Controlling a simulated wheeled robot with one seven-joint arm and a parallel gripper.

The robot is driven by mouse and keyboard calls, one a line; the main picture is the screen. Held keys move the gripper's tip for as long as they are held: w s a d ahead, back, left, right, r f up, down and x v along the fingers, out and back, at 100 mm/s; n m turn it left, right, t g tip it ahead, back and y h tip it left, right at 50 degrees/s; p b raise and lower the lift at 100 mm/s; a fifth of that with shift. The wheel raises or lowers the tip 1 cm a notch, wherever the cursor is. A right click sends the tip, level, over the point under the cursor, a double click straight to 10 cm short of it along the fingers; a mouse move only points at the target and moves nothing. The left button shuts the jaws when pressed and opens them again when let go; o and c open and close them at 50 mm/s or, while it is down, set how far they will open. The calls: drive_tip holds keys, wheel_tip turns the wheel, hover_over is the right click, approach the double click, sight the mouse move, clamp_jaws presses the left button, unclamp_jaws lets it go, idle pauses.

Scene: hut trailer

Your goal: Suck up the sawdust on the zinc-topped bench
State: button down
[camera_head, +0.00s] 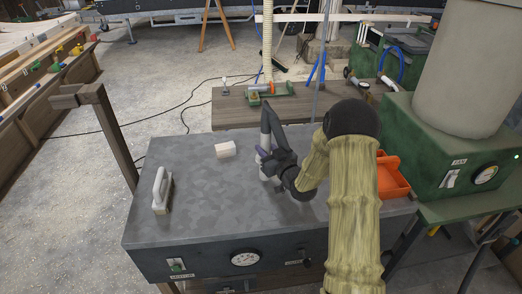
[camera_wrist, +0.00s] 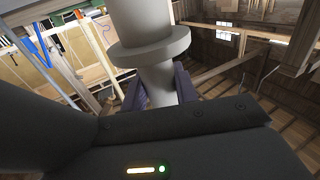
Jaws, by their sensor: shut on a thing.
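The zinc-topped bench (camera_head: 215,210) fills the middle of the head view, with a mottled grey top. I cannot make out any clear sawdust on it. My gripper (camera_head: 266,157) is over the right half of the bench, near its back edge. It is shut on a grey tube-like nozzle (camera_head: 266,122), which stands roughly upright. In the wrist view the nozzle (camera_wrist: 155,82) shows a wide collar and sits between the two dark fingers (camera_wrist: 158,92). I cannot tell whether its lower end touches the bench top.
A white block (camera_head: 225,149) and a white-handled tool (camera_head: 162,190) lie on the bench. An orange tray (camera_head: 390,177) is right of my arm. A wooden bench (camera_head: 232,108) stands behind, and a green machine (camera_head: 450,150) at right. A ribbed hose (camera_head: 267,40) hangs at the back.

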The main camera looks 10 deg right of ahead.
drive_tip(key=d, duration=0.6)
wheel_tip(320, 180, up, 7)
drive_tip(key=p, duration=0.3)
idle(1.0)
drive_tip(key=shift+s, duration=0.1)
idle(0.6)
